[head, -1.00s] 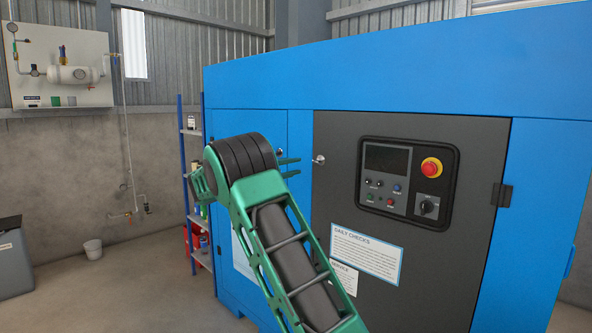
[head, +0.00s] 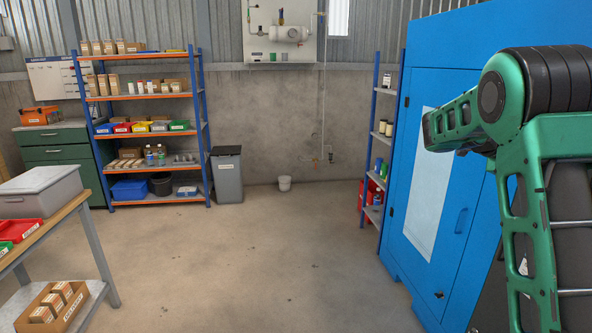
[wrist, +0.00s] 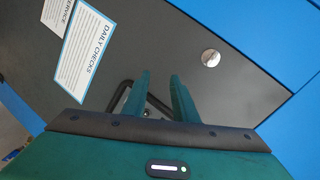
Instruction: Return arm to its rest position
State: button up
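My gripper shows in the wrist view (wrist: 160,78). Its two green fingers stand apart with nothing between them, in front of the dark cabinet panel (wrist: 240,98). A white sheet headed Daily Checks (wrist: 85,50) and a round metal knob (wrist: 210,58) show on the blue-edged dark door. In the head view my green arm (head: 535,190) is folded at the right, its black joint high up and a green link pointing left across the blue cabinet (head: 425,90). The fingers are not clear in the head view.
A narrow shelf unit (head: 376,150) stands beside the cabinet. A workbench (head: 60,218) is at left. The middle floor (head: 270,250) is clear.

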jog(key=s+a+f+n+y, duration=0.4)
jog(key=s+a+f+n, duration=0.15)
jog(key=s, duration=0.35)
jog(key=s+a+f+n+y, duration=0.4)
jog(key=s+n, duration=0.2)
jog(key=s, duration=0.4)
jog(key=s+a+f+n+y, duration=0.3)
jog(key=s+a+n, duration=0.3)
jog(key=s+a, duration=0.3)
jog(key=s+a+f+n+g+y, duration=0.1)
jog(key=s+a+f+n+y, duration=0.2)
jog(key=s+a+f+n, duration=0.3)
jog(key=s+a, duration=0.4)
jog(key=s, duration=0.1)
jog(key=shift+s+a, duration=0.15)
jog(key=shift+s, duration=0.2)
jog(key=shift+w+f+g, duration=0.2)
jog(key=shift+w+g, duration=0.1)
jog(key=shift+w, duration=0.35)
